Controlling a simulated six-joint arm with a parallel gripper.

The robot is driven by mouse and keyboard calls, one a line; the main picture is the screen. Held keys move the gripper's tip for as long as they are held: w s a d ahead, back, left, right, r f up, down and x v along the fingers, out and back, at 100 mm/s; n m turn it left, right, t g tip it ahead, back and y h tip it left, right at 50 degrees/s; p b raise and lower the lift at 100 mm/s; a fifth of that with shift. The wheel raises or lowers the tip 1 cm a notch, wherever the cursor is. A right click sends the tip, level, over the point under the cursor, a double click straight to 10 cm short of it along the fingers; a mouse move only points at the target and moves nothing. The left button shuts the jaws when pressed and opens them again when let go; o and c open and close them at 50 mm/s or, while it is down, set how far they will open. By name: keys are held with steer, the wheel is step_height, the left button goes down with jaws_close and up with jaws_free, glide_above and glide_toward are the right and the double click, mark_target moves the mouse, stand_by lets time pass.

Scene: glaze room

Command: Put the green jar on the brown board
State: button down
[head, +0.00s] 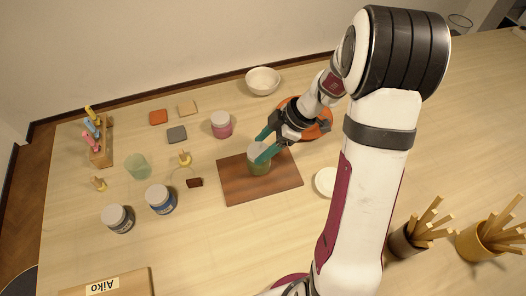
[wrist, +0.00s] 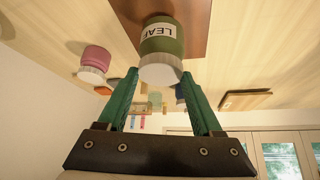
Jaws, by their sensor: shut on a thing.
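The green jar (head: 259,167) has a white lid and a label reading LEAF in the wrist view (wrist: 163,38). My gripper (head: 258,150) has teal fingers, which are shut on the jar at its lid end. The jar looks upright over the middle of the brown board (head: 236,190). The board also shows behind the jar's base in the wrist view (wrist: 194,12). I cannot tell for sure whether the base touches the board. My fingers hide part of the jar in the head view.
An orange plate (head: 322,130) lies behind my gripper, and a small white dish (head: 324,182) is right of the board. Left are a pink jar (head: 221,127), a blue jar (head: 161,202), a dark jar (head: 118,221) and a pale green cup (head: 137,166). A white bowl (head: 263,80) stands behind.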

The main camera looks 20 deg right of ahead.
steer(key=shift+f, duration=1.4)
steer(key=shift+c, duration=0.2)
jaws_free()
steer(key=shift+f, duration=0.1)
steer(key=v, duration=1.2)
steer(key=s+a+r+m+g+h, duration=0.2)
steer(key=s+a+r+m, duration=0.3)
steer(key=s+a+m, duration=0.55)
steer(key=s+a+f+m+h, duration=0.1)
steer(key=s+a+m+h, duration=0.1)
steer(key=s+m, duration=0.7)
steer(key=shift+s+a, duration=0.35)
steer(key=shift+s, duration=0.7)
